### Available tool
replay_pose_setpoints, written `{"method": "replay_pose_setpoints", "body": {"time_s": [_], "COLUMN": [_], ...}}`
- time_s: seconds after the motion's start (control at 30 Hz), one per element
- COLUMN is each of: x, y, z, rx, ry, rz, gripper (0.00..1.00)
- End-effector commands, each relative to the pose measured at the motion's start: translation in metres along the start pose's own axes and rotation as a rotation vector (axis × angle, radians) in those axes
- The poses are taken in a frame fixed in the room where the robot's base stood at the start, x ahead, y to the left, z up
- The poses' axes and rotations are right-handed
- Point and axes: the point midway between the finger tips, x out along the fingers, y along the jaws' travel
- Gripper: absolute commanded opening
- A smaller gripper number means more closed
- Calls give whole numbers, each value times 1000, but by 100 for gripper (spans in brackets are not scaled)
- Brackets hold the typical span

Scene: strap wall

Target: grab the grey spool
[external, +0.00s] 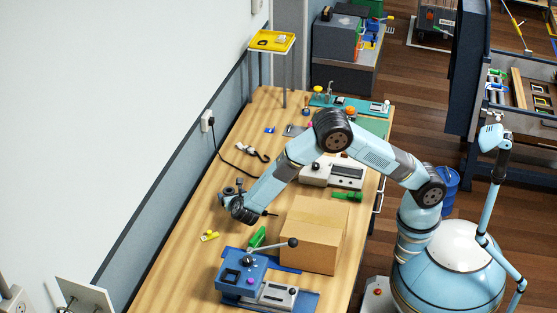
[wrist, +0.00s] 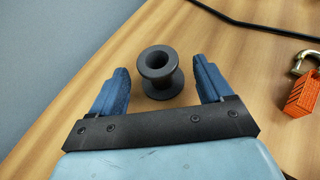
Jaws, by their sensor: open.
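The grey spool (wrist: 160,73) stands upright on the wooden table in the wrist view, with its open top hole showing. My gripper (wrist: 160,82) is open, and its two blue fingers are on either side of the spool. A gap shows between the spool and each finger, and nothing is held. I cannot tell how high the fingers are above the table. In the external view my gripper (external: 238,208) is over the table near the wall, and the spool there is hard to make out against it.
In the wrist view a black cable (wrist: 250,22) runs behind the spool, and an orange padlock (wrist: 302,93) lies to the right. In the external view a cardboard box (external: 310,235) and a blue machine with a lever (external: 242,275) stand near my gripper. A yellow item (external: 209,236) lies to its left.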

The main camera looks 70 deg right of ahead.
Motion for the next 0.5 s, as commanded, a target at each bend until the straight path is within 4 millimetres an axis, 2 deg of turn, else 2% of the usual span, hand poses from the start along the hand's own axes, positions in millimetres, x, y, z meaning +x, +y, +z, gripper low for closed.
{"method": "replay_pose_setpoints", "body": {"time_s": [0.23, 0.5], "x": [13, 48], "y": [0, 2], "z": [0, 1], "rx": [-1, 0], "ry": [1, 0], "rz": [0, -1], "gripper": [79, 79]}}
